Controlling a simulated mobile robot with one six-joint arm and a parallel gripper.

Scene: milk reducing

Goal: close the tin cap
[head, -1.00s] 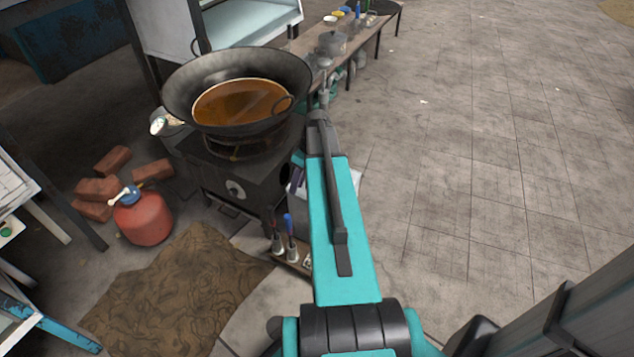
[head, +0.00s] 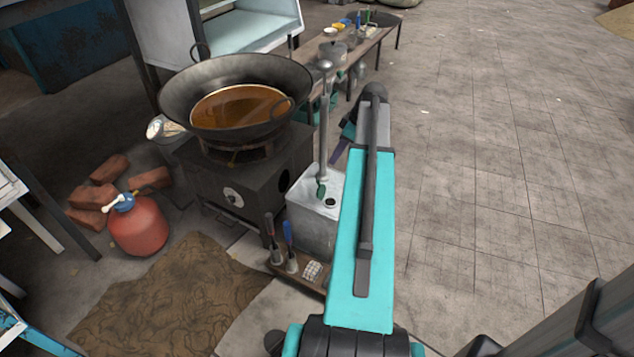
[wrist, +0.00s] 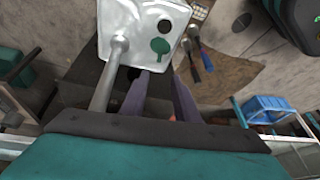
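The tin (head: 312,228) is a pale metal box standing on the floor to the right of the stove. Its top has a dark round hole (head: 330,203). The green cap (head: 321,190) is beside the hole, leaving the hole uncovered. In the wrist view, the tin's top (wrist: 125,14), the dark hole (wrist: 165,25) and the green cap (wrist: 160,46) show ahead of my gripper (wrist: 160,74). Its two purple fingers are apart with nothing seen between them. In the head view my gripper (head: 339,152) is partly hidden behind my arm, near the tin's right back side.
A tall grey rod (head: 323,135) with a rounded top rises at the tin. The stove (head: 250,180) bears a wide pan (head: 180,97) of brown liquid. Open floor lies to the right.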

